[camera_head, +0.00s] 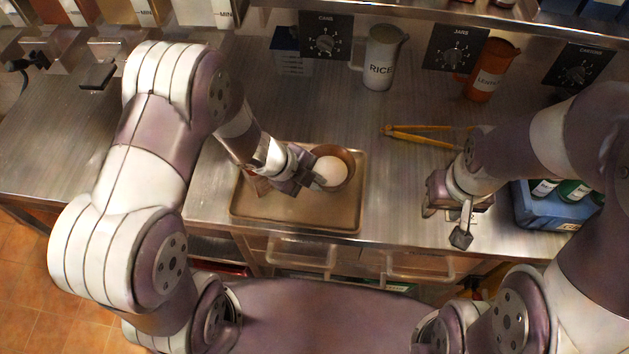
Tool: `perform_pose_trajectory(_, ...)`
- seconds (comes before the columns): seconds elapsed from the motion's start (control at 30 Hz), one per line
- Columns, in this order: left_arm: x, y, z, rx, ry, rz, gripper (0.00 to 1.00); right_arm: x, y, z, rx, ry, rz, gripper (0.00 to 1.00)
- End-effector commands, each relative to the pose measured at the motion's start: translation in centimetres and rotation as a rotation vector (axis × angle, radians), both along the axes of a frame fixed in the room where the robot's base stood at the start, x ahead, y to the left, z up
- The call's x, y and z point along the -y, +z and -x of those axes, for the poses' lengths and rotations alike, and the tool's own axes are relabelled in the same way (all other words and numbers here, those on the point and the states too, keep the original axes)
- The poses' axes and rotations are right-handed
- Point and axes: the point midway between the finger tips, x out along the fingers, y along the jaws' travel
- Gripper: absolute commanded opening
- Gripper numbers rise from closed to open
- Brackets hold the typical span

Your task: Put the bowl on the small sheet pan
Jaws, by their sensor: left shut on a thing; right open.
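A brown bowl (347,158) with something white and rounded in it is over the right back part of the small sheet pan (290,218). I cannot tell whether the bowl rests on the pan or is held just above it. My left gripper (312,180) is shut on the bowl's left front rim and hides part of it. The sheet pan lies flat on the metal counter near its front edge. My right gripper (452,222) is open and empty, to the right of the pan, near the counter's front edge.
Orange-handled tongs (425,136) lie on the counter behind my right gripper. A white RICE pitcher (382,58) and an orange pitcher (490,72) stand at the back. A blue bin (545,215) with bottles is at right.

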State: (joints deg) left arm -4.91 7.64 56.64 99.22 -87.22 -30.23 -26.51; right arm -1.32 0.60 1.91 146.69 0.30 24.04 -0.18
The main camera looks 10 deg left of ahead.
Motion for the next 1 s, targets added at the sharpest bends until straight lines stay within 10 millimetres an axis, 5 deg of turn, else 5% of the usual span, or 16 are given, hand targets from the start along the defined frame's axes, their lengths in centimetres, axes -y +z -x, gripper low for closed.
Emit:
perform_pose_trajectory(0.4,0.1,-1.1,-0.1,0.004,0.000,0.001,0.00,0.0,-0.4,0.0,0.000,0.000,0.000,0.43)
perform_pose_trajectory(0.5,0.1,-1.0,-0.1,0.002,0.000,0.000,0.34,0.0,-0.3,0.0,0.000,0.000,0.000,0.43)
perform_pose_trajectory(0.8,0.1,-0.8,-0.1,0.002,0.000,0.000,0.34,0.0,-0.2,0.0,0.000,0.000,0.000,0.43)
perform_pose_trajectory(1.0,-1.3,1.6,0.5,0.004,0.004,0.000,0.34,0.0,0.4,0.0,0.000,0.000,0.000,0.43)
